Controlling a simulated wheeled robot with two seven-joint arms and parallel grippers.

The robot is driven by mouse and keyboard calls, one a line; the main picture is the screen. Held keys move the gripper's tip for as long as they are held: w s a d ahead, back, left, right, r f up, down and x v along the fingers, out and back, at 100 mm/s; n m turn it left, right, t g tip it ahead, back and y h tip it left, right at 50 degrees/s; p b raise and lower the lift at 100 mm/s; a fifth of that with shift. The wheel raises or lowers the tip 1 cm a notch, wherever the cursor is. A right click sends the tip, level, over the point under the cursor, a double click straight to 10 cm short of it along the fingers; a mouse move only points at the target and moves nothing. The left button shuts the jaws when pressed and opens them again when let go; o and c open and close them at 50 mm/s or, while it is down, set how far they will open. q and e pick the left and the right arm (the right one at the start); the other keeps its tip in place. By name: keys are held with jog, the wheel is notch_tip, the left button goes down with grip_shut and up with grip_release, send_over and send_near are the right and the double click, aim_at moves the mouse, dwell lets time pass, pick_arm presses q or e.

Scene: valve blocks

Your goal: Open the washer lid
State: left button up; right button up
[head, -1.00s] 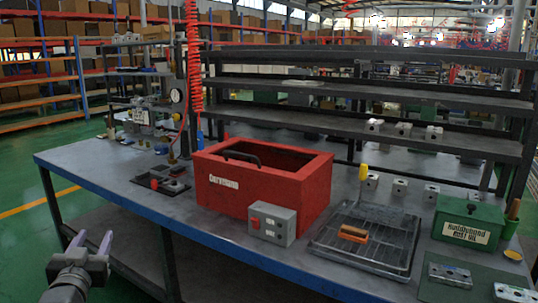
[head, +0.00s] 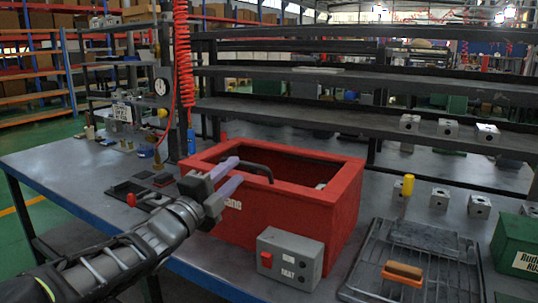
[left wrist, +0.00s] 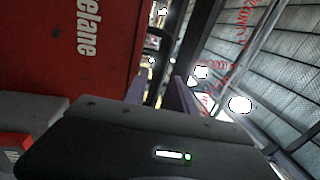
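The red washer (head: 290,232) stands on the bench as a box with a broad red rim and a dark recess. A white object shows inside. A black arched handle (head: 246,165) rises at the recess's near-left side. My left gripper (head: 236,172) is open at the left end of this handle, above the rim; I cannot tell whether it touches. In the left wrist view, the two purple-grey fingers (left wrist: 160,92) stand apart beside the red wall (left wrist: 65,55), with a dark bar beyond or between them. My right gripper is not in view.
A grey switch box (head: 290,258) is at the washer's front. A green box (head: 516,248) and several metal blocks stand farther right. A red coiled hose (head: 185,60) hangs behind the washer.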

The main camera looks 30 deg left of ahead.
aim_at(244, 163)
pick_arm(q)
jog(key=shift+s+m, duration=0.15)
jog(key=shift+m, duration=0.25)
jog(key=shift+r, duration=0.1)
jog(key=w, duration=0.2)
jog(key=w+r, duration=0.1)
jog(key=w, duration=0.4)
jog(key=shift+w+r, duration=0.2)
jog(key=shift+w, duration=0.15)
grip_shut()
dwell(1.2)
